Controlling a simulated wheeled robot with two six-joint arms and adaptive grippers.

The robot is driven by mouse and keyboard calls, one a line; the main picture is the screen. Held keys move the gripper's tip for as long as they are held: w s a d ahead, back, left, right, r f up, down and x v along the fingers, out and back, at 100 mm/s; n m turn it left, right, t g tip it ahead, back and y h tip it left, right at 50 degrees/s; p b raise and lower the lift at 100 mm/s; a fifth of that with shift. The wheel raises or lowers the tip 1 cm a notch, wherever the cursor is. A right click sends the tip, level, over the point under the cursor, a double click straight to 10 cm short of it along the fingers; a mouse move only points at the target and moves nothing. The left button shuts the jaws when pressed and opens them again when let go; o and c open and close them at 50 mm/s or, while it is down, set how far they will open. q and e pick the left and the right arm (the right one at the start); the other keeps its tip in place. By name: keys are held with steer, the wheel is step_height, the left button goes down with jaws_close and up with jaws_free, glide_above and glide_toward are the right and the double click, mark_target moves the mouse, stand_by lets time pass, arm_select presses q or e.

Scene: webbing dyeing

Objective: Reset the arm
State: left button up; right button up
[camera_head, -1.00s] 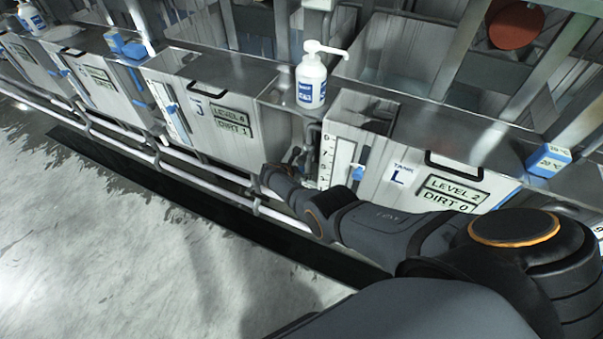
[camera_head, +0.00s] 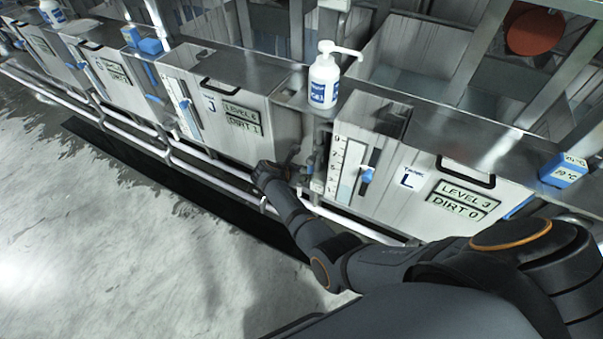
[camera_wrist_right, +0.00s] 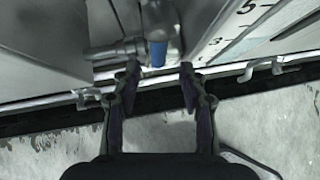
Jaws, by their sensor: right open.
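My right arm (camera_head: 375,265) reaches from the lower right toward the tank fronts. My right gripper (camera_head: 268,173) is at its far end, low in front of the gap between tank J (camera_head: 225,115) and tank L (camera_head: 405,185). In the right wrist view my right gripper (camera_wrist_right: 160,78) is open, its two dark fingers apart. A blue-ended valve or pipe fitting (camera_wrist_right: 157,52) shows just beyond and between the fingertips; no grip on it is visible. My left gripper is not in view.
A white pump bottle (camera_head: 323,82) stands on the metal ledge above the gap. White pipes (camera_head: 180,150) run low along the tanks. A blue box (camera_head: 563,170) sits on the right ledge. The concrete floor (camera_head: 100,240) at left is clear.

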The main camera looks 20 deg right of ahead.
stand_by(0.5)
steer(key=s+d+m+g+y, duration=0.15)
steer(key=s+d+m, duration=0.35)
steer(key=s+m, duration=0.75)
steer(key=s+a+r+m+t+y, duration=0.1)
steer(key=s+a+r+m+y, duration=0.2)
steer(key=s+r+m, duration=0.35)
steer(key=s+a+r+m+y, duration=0.3)
steer(key=s+m, duration=0.1)
steer(key=s, duration=0.5)
steer(key=s+d+f+g, duration=0.1)
steer(key=d+f, duration=0.2)
steer(key=f, duration=2.1)
steer(key=s+d+f+g, duration=0.1)
steer(key=s+f, duration=1.7)
steer(key=s, duration=0.1)
steer(key=shift+s+d+f, duration=0.15)
steer(key=shift+s+f, duration=0.05)
steer(key=shift+s, duration=0.05)
